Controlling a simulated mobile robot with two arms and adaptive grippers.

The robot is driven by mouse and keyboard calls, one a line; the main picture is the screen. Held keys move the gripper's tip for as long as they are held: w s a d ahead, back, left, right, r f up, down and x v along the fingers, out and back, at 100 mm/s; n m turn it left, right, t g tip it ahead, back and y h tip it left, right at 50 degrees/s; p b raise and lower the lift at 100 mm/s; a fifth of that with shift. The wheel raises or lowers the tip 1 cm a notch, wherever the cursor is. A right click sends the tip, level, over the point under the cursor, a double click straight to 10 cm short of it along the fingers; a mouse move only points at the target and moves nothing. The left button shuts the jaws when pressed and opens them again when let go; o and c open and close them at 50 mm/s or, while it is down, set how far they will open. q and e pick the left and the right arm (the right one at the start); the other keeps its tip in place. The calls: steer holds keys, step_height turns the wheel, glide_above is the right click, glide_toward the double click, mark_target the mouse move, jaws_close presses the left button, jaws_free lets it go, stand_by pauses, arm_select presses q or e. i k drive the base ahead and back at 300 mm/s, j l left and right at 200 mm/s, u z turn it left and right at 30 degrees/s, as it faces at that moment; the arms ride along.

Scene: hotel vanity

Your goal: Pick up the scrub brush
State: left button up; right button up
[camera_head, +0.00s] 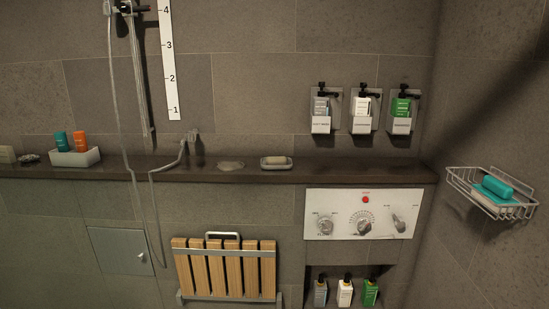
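A wire basket (463,179) is fixed to the right wall. In it lies a teal, rounded block (497,187) on a flat teal and white piece (488,198); this may be the scrub brush, but I cannot tell for sure at this size. No other thing in view looks clearly like a brush. Neither of my grippers is in view.
A dark ledge (350,172) runs along the wall, bearing a soap dish (276,163) and a white tray (77,158) with two bottles. A control panel (345,227), a slatted wooden seat (225,268) and a hanging hose (121,110) are on the wall.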

mark_target(496, 190)
steer(key=k+l+z, duration=0.1)
steer(key=z, duration=1)
steer(key=k+l+z, duration=0.15)
steer(key=k+l, duration=0.2)
steer(key=l, duration=0.05)
